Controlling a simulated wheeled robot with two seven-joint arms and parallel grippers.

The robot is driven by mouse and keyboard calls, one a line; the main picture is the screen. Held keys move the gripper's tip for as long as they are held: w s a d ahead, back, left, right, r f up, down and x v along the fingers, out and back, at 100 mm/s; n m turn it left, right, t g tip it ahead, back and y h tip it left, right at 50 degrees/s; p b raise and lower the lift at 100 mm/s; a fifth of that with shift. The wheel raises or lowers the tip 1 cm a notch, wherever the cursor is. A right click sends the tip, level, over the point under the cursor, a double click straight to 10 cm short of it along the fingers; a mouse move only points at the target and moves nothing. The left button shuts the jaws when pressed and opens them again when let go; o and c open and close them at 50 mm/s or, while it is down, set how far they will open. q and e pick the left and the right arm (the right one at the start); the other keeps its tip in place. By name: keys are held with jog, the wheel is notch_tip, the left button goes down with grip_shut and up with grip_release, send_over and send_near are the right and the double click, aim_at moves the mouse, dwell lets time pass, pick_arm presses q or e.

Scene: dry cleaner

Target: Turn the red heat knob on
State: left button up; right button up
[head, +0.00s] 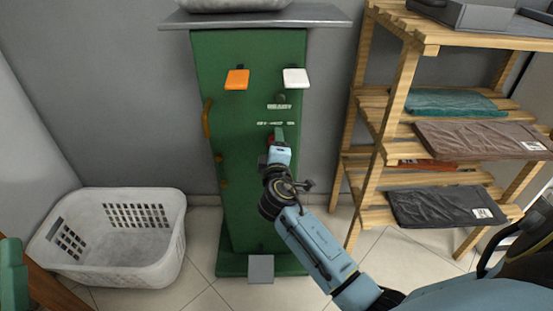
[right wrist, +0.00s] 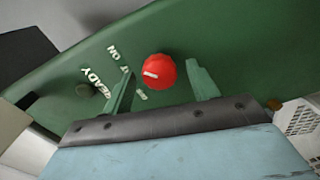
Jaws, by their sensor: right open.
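The red heat knob (right wrist: 160,71) sits on the front of the green cabinet (right wrist: 215,40). A pale pointer line on it points left in the right wrist view, and white lettering with "ON" lies to its left. In the head view my right gripper (head: 276,140) reaches the front of the green cabinet (head: 240,150).
An orange pad (head: 237,79) and a white pad (head: 296,78) stick out above the knob. A grey pedal (head: 261,268) is at the cabinet's foot. A white basket (head: 150,245) stands left. A wooden shelf (head: 400,85) with folded clothes stands right.

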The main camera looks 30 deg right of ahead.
pick_arm(q)
notch_tip(320, 180, down, 8)
jog(key=w+g+y+p, duration=0.2)
jog(key=g, duration=0.4)
jog(key=shift+w+a+r+p, duration=0.2)
jog(key=shift+w+p, duration=0.05)
jog(key=shift+p, duration=0.05)
pick_arm(e)
jog(key=v, duration=1.2)
jog(key=shift+s+a, duration=0.15)
jog(key=shift+s, duration=0.05)
jog(key=shift+r, duration=0.15)
